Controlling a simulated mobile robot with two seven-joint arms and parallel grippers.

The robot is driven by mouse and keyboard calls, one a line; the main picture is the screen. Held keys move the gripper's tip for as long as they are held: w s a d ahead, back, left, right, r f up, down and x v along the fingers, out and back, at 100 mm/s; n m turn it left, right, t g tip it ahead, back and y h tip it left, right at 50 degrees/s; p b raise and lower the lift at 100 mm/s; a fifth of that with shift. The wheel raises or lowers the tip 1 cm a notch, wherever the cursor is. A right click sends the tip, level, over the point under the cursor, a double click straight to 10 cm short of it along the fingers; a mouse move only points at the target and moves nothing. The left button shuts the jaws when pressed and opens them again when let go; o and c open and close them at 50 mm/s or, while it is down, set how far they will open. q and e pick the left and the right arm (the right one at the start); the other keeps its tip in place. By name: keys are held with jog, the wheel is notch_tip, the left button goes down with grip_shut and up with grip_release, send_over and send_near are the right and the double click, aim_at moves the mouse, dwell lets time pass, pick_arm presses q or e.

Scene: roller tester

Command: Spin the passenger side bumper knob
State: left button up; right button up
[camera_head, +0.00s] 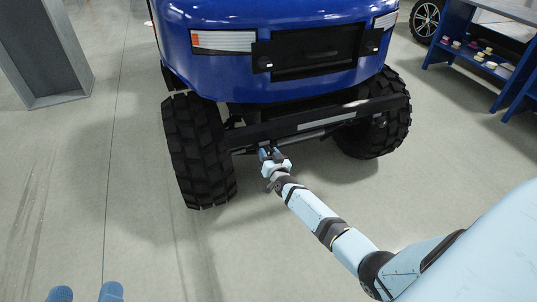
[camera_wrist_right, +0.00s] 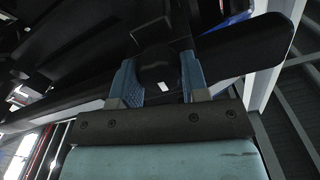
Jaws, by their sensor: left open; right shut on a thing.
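A blue vehicle (camera_head: 280,60) faces me in the head view, with a black front bumper bar (camera_head: 345,112) between its front tires. My right gripper (camera_head: 269,153) is low at the bumper, left of its middle, and its arm comes in from the lower right. In the right wrist view, the blue fingers of that gripper (camera_wrist_right: 160,84) are shut on a dark round knob (camera_wrist_right: 155,66) under the bumper. The knob is too small and hidden to make out in the head view. My left gripper (camera_head: 86,293) shows only its two fingertips at the bottom left, spread apart and empty.
The left front tire (camera_head: 198,150) and right front tire (camera_head: 376,125) stand on either side of the right gripper. A grey box-like stand (camera_head: 45,55) is at the upper left. A blue shelf (camera_head: 480,55) with small items is at the upper right. The floor at the left is clear.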

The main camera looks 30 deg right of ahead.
jog(key=shift+f+m, duration=0.1)
jog(key=shift+m, duration=2.2)
jog(key=shift+b, duration=0.3)
jog(key=o, duration=0.9)
jog(key=shift+s, duration=0.15)
